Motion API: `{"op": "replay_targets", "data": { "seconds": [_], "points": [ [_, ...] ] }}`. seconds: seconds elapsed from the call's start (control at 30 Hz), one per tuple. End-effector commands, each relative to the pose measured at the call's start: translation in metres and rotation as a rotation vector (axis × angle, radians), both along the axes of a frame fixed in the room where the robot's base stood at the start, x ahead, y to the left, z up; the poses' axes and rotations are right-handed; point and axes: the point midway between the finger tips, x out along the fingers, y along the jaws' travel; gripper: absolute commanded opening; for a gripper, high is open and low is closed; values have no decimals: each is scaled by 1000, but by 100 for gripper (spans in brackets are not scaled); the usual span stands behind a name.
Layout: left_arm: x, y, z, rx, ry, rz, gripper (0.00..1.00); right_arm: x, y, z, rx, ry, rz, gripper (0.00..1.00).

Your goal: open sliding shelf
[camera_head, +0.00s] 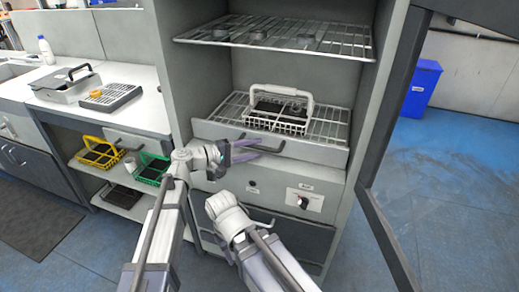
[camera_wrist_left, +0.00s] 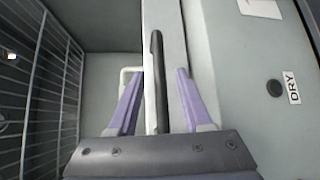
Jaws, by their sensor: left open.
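The sliding shelf (camera_head: 325,153) is a wire shelf with a pale front panel inside the open cabinet. A thin dark handle (camera_head: 272,151) runs along its front; it shows as an upright black bar in the left wrist view (camera_wrist_left: 157,85). My left gripper (camera_head: 258,148) is open at the handle, with purple fingers apart. In the left wrist view its fingers (camera_wrist_left: 160,75) stand on either side of the bar, with gaps visible. My right arm reaches in low in front of the cabinet; its gripper fingers do not show.
A wire basket with a white handle (camera_head: 280,109) sits on the shelf. A fixed rack (camera_head: 285,38) is above. The open cabinet door (camera_head: 385,150) stands at the right. A bench (camera_head: 140,112) with trays is at the left. A blue bin (camera_head: 421,90) stands on open floor.

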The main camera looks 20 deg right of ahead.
Motion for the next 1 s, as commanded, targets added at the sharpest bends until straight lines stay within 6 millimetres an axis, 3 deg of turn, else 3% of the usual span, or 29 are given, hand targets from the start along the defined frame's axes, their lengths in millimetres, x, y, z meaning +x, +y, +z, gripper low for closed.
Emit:
{"op": "replay_targets", "data": {
  "seconds": [0.2, 0.57, 1.0],
  "points": [
    [4, -20, -3, 1, -1, 0, 50, 0, 0, -3, 0, 0, 0, 50],
    [4, -23, -3, 0, -1, 0, 48, 0, 0, -3, 0, 0, 0, 50],
    [4, -23, -3, 1, -1, 0, 0, 0, 0, -3, 0, 0, 0, 50]
  ]
}}
